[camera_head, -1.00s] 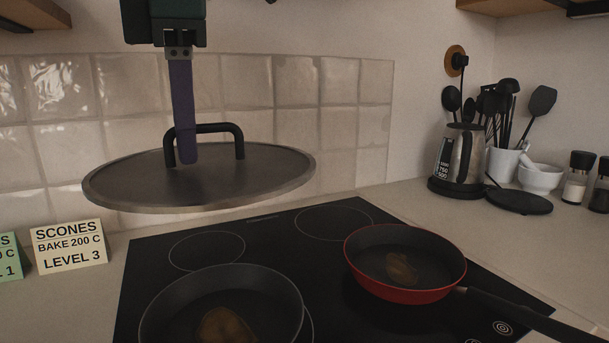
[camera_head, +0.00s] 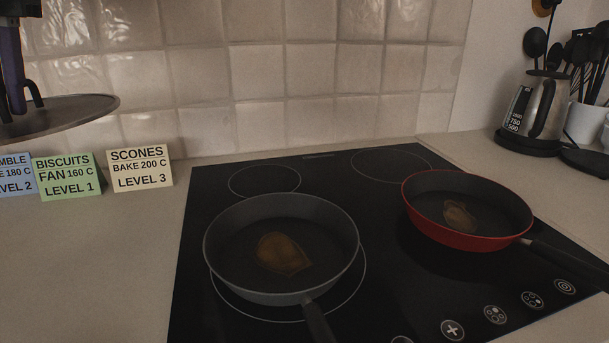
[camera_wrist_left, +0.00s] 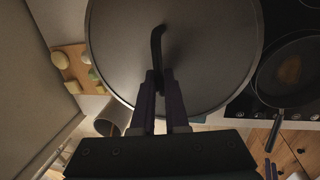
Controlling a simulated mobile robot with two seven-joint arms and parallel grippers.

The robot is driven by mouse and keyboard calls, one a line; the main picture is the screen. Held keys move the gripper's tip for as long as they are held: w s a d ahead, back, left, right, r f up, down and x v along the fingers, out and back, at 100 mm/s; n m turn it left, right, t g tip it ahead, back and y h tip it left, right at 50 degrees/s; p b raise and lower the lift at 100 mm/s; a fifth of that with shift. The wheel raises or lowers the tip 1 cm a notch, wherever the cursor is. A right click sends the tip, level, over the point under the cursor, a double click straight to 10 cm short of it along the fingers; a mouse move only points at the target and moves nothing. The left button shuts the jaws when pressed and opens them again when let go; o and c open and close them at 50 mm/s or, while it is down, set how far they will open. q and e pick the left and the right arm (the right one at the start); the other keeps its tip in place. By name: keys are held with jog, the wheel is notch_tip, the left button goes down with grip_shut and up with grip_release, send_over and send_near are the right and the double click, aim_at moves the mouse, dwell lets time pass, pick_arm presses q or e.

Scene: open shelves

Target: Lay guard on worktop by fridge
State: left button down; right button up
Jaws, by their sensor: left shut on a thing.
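The guard (camera_head: 80,112), a flat dark round disc with a rim and a black bar handle, hangs level in the air at the left edge of the head view. It also fills the upper middle of the left wrist view (camera_wrist_left: 210,60). My left gripper (camera_head: 17,102) is shut on the handle, its purple fingers (camera_wrist_left: 160,80) on either side of the bar. The guard's left part is cut off in the head view. The pale worktop (camera_head: 90,265) lies below, left of the hob. I cannot make out the fridge for sure.
The black hob (camera_head: 390,290) holds a grey pan (camera_head: 225,265) and a red pan (camera_head: 440,235). Recipe cards, including the scones card (camera_head: 140,168), stand along the tiled wall. A wooden board (camera_wrist_left: 68,58) with small items and a mug (camera_wrist_left: 110,118) show in the wrist view.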

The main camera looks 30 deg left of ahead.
pick_arm(q)
notch_tip(320, 180, down, 15)
jog(key=shift+s+r+b, duration=0.1)
jog(key=shift+r+b, duration=0.1)
jog(key=shift+b, duration=0.95)
jog(key=shift+f, duration=2.5)
jog(key=shift+f, duration=0.1)
jog(key=c, duration=0.9)
grip_release()
jog(key=r, duration=0.4)
jog(key=w+d+r, duration=0.1)
jog(key=r, duration=0.7)
jog(key=shift+w+d, duration=0.25)
jog(key=shift+w, duration=0.15)
